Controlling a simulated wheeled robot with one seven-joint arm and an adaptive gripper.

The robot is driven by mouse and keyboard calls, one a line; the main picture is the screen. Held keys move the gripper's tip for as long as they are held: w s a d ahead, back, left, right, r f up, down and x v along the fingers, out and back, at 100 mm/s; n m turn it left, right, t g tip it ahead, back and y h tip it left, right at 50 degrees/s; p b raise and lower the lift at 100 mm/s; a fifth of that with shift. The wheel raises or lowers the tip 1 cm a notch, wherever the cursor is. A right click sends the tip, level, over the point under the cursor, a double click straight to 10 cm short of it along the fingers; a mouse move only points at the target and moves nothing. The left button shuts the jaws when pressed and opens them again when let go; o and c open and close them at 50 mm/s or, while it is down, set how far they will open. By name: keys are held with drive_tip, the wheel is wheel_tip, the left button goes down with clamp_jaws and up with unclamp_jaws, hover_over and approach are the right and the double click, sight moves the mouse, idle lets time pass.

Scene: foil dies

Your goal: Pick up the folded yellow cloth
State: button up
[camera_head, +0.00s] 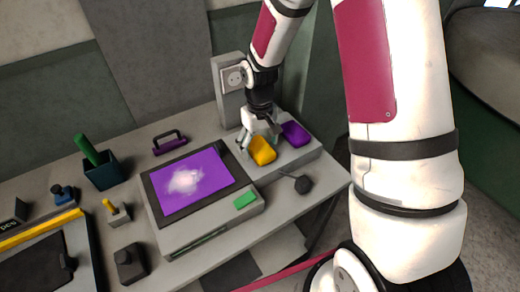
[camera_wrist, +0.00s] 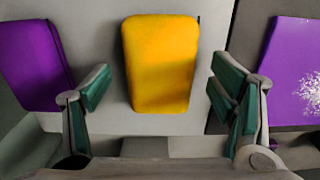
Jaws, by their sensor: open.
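The folded yellow cloth (camera_head: 262,150) lies on a raised grey block, just right of the purple plate, in the head view. In the wrist view the yellow cloth (camera_wrist: 161,65) is a rounded block in the upper middle, between the fingers. My gripper (camera_head: 261,140) points down over the cloth and is open. In the wrist view its green-padded fingers (camera_wrist: 160,100) stand to the left and right of the cloth with a gap on each side. I cannot tell how high the fingertips are above the block.
A purple folded cloth (camera_head: 294,133) lies close to the yellow one; it also shows in the wrist view (camera_wrist: 35,65). The purple plate (camera_head: 195,184) sits on a grey machine.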

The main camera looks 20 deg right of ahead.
drive_tip(key=shift+f, duration=0.6)
drive_tip(key=c, duration=1.3)
drive_tip(key=shift+o, duration=0.2)
drive_tip(key=shift+r, duration=0.15)
drive_tip(key=shift+w+r, duration=0.1)
drive_tip(key=shift+r, duration=0.4)
wheel_tip(320, 180, up, 2)
drive_tip(key=shift+r+b, duration=0.1)
drive_tip(key=shift+b, duration=0.2)
drive_tip(key=s+a, duration=0.2)
drive_tip(key=s, duration=0.2)
drive_tip(key=s+a+r, duration=0.1)
drive_tip(key=s+a, duration=0.2)
drive_tip(key=s, duration=0.2)
drive_tip(key=s+a+b, duration=0.1)
drive_tip(key=s+a, duration=0.2)
drive_tip(key=s, duration=0.1)
drive_tip(key=shift+s+a+r, duration=0.15)
drive_tip(key=shift+s+r, duration=0.1)
drive_tip(key=shift+s, duration=0.15)
